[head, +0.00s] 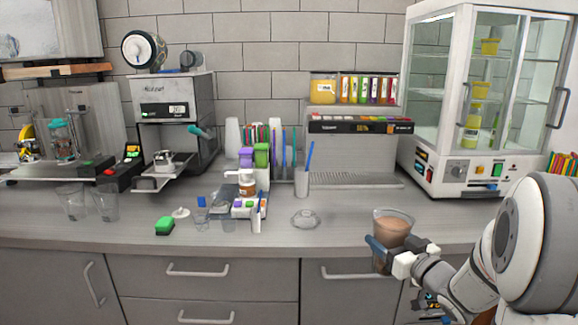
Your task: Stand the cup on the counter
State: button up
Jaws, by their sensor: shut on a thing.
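The cup (391,227) is clear and holds a brown drink. It shows in the head view at the right, in front of the counter's front edge, and looks upright. My gripper (385,255) is shut on the cup's lower part, with my arm reaching in from the right. The fingers hide part of the cup's lower side. The grey counter (345,230) runs across the picture behind the cup. I cannot tell the gap between the cup's base and the counter's height.
A clear lid (305,218) lies on the counter left of the cup. Empty clear cups (103,203), a green sponge (165,225) and a holder with small items (243,207) stand farther left. A glass-door cabinet (480,110) stands at back right. The counter between lid and cabinet is clear.

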jog(key=w+a+f+m+h, duration=0.1)
jog(key=w+a+f, duration=0.1)
jog(key=f, duration=0.2)
jog(key=w+a+f+t+h+p, duration=0.1)
jog(key=w+f, duration=0.1)
jog(key=f, duration=0.2)
jog(key=w+a+f+m+h, duration=0.1)
jog(key=w+a+f, duration=0.1)
jog(key=f, duration=0.2)
jog(key=s+a+f+m+h, duration=0.2)
jog(key=a+f+h, duration=0.15)
jog(key=f, duration=0.95)
jog(key=s, duration=0.1)
jog(key=s+r, duration=0.1)
jog(key=s, duration=0.1)
jog(key=s+r+p, duration=0.1)
jog(key=shift+s, duration=0.3)
jog(key=shift+a, duration=0.2)
